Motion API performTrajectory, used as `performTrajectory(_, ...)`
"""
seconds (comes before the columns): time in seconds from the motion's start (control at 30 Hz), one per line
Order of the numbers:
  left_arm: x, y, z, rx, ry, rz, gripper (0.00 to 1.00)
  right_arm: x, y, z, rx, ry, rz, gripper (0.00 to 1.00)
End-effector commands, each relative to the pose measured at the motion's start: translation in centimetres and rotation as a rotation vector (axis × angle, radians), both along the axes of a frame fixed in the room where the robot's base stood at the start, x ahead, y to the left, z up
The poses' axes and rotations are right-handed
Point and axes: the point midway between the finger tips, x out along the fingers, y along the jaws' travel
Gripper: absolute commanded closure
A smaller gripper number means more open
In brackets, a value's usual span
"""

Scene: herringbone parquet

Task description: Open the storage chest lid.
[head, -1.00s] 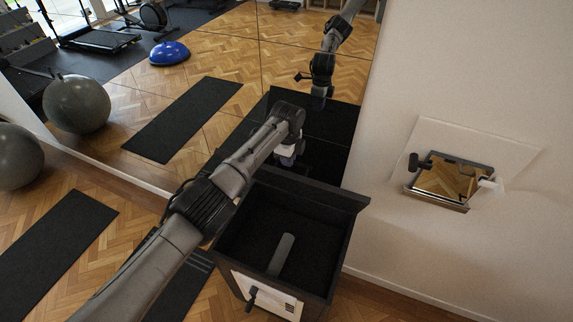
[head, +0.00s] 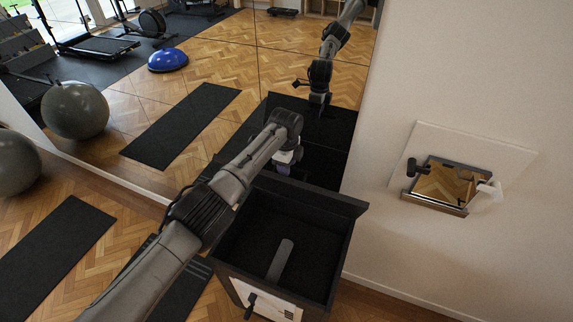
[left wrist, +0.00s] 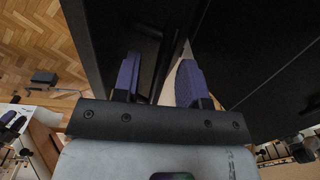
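The black storage chest (head: 338,262) stands open in the head view, its dark inside showing. Its lid (head: 310,190) stands raised along the back edge, seen nearly edge-on. A grey cylinder (head: 281,260) lies inside. My left arm reaches over the chest's left side, and its gripper (head: 284,169) is at the lid's far side, partly hidden. In the left wrist view, the two purple fingers of this gripper (left wrist: 157,82) are apart, close to dark panels. I cannot tell whether they touch the lid. My right gripper is not in view.
A large wall mirror (head: 230,60) stands close behind the chest and reflects my arm. The white wall (head: 450,80) at the right carries a small framed mirror fixture (head: 436,207). A grey ball (head: 14,162) and a black mat (head: 45,255) are on the parquet at left.

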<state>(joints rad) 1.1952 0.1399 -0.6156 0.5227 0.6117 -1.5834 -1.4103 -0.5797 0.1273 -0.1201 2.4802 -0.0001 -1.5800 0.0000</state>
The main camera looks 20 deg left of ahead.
Motion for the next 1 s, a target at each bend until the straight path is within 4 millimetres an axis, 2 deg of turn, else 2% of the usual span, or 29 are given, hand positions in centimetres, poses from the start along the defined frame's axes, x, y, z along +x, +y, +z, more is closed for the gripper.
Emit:
performTrajectory(0.17, 0.0, 0.0, 1.8, -0.001, -0.004, 0.0, 0.61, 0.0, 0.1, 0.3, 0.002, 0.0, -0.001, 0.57)
performTrajectory(0.5, -0.2, 0.0, 8.4, 0.0, -0.004, -0.001, 0.61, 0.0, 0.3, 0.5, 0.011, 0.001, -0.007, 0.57)
performTrajectory(0.7, -0.3, 0.0, 11.5, 0.0, -0.003, 0.0, 0.61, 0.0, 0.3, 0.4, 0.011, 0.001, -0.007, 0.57)
performTrajectory(1.0, -0.4, 0.0, 13.6, 0.0, -0.001, 0.0, 0.61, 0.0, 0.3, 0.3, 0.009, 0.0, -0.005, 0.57)
